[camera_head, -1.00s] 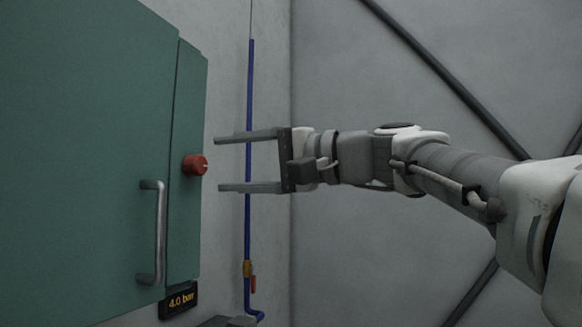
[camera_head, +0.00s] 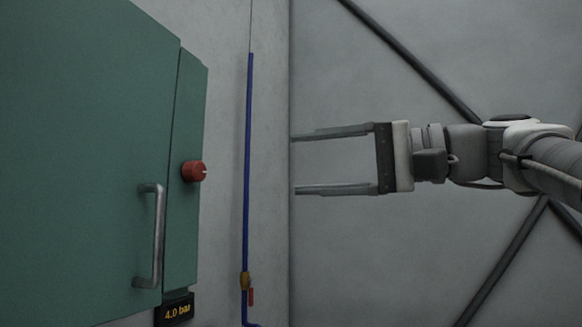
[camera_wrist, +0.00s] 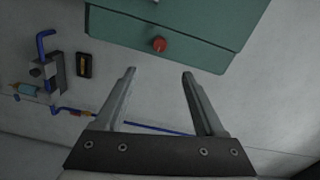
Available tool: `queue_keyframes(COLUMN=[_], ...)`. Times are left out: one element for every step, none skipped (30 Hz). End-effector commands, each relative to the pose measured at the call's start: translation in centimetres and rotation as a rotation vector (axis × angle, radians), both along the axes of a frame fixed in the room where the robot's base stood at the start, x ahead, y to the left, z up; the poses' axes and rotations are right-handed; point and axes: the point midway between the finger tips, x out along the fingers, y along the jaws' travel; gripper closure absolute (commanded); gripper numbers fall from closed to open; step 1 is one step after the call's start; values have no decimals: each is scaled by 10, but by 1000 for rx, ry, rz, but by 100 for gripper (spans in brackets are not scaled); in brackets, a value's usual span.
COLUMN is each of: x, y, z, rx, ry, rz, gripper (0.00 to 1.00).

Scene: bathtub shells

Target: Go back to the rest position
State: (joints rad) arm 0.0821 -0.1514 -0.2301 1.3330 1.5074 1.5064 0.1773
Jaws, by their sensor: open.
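My gripper (camera_head: 296,163) is open and empty, held level to the right of the green cabinet, with its two fingers pointing left. A wide gap lies between the fingertips and the red knob (camera_head: 194,171) on the cabinet's side strip. In the wrist view my gripper (camera_wrist: 158,75) also shows spread fingers with nothing between them. The red knob shows there too (camera_wrist: 159,44), beyond the fingertips and apart from them.
The green cabinet (camera_head: 90,150) with a metal handle (camera_head: 152,235) fills the left. A display reading 4.0 bar (camera_head: 175,310) sits below it. Dark diagonal braces (camera_head: 410,60) cross the right wall.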

Motion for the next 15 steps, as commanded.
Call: queue_keyframes(x=[0, 0, 0, 0, 0, 0, 0, 0, 1, 1, 1, 2, 2, 2, 1], y=[0, 0, 0, 0, 0, 0, 0, 0, 1, 1, 1, 1, 2, 2, 1], z=[0, 0, 0, 0, 0, 0, -1, -3, -8, -14, -22, -36, -49, -63, -86], rx=[0, 0, 0, 0, 0, -1, -2, -6, -16, -29, -44, -73, -101, -134, -186], ry=[0, 0, 0, 0, 0, 0, 2, 6, 13, 23, 35, 54, 71, 90, 114], rz=[0, 0, 0, 0, 0, 0, -2, -5, -12, -22, -34, -56, -73, -93, -120], gripper=[29, 29, 29, 29, 29, 29, 29, 29, 29, 29, 29, 29, 29, 29, 29])
